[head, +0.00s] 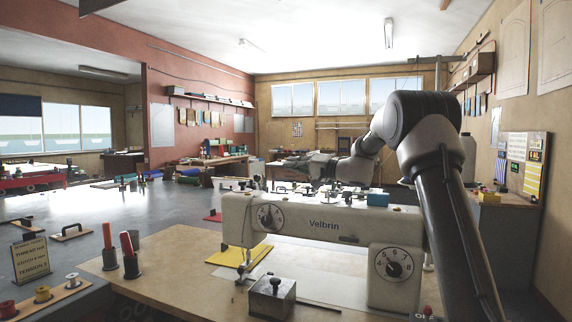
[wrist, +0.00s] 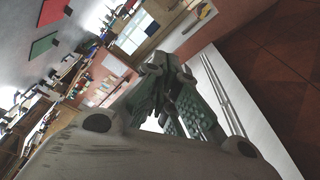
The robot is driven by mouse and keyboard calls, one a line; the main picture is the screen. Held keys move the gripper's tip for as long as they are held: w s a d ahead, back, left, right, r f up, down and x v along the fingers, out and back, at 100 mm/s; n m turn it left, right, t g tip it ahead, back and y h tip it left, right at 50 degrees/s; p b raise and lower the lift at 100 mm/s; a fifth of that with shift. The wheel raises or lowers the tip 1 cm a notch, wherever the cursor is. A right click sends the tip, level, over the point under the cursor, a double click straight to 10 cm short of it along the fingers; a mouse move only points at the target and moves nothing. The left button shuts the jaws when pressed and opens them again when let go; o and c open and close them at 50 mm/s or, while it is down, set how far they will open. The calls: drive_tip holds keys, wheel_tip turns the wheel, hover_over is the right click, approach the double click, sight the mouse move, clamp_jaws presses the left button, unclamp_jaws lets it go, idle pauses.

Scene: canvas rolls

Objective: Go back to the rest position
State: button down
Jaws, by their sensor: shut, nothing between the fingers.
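My gripper (head: 322,165) shows small in the head view, beyond the top of the white sewing machine. My arm rises at the right, bends at a high elbow and comes down to it from the right. In the wrist view my gripper (wrist: 172,112) fills the middle, its greenish padded fingers shut with nothing held. The gripper stands clear of the things seen behind it. From the head view alone the fingertips are too small to make out.
A white Velbrin sewing machine (head: 325,222) stands on a wooden board in front. A metal box with a black knob (head: 271,296) sits before it. Thread spools (head: 42,294) and a tension sign (head: 30,260) are at left. Grey table surface (head: 95,212) has open room.

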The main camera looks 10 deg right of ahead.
drive_tip(key=s+a+g, duration=0.1)
drive_tip(key=s, duration=0.3)
drive_tip(key=s+a+g+h, duration=0.1)
drive_tip(key=s+a, duration=0.1)
drive_tip(key=s, duration=0.2)
drive_tip(key=s+a+f+n+g, duration=0.1)
drive_tip(key=s, duration=0.2)
drive_tip(key=shift+s+a+f+g+h, duration=0.1)
drive_tip(key=shift+s+a+g+h, duration=0.05)
drive_tip(key=shift+s+g+h, duration=0.2)
drive_tip(key=s+f+n+g+h, duration=0.1)
drive_tip(key=s+f+g+h, duration=0.2)
drive_tip(key=s, duration=1.1)
drive_tip(key=s+d+f+h, duration=0.3)
drive_tip(key=s+d, duration=0.1)
drive_tip(key=s, duration=0.5)
drive_tip(key=s+d+f+g+h, duration=0.1)
drive_tip(key=s+d+f+h, duration=0.2)
drive_tip(key=s, duration=0.6)
drive_tip(key=s+d+f+n+h, duration=0.1)
drive_tip(key=s+d+f+h, duration=0.2)
drive_tip(key=s, duration=0.7)
drive_tip(key=d+f, duration=0.2)
drive_tip(key=d, duration=0.2)
drive_tip(key=shift+g, duration=0.35)
drive_tip(key=c, duration=2.2)
unclamp_jaws()
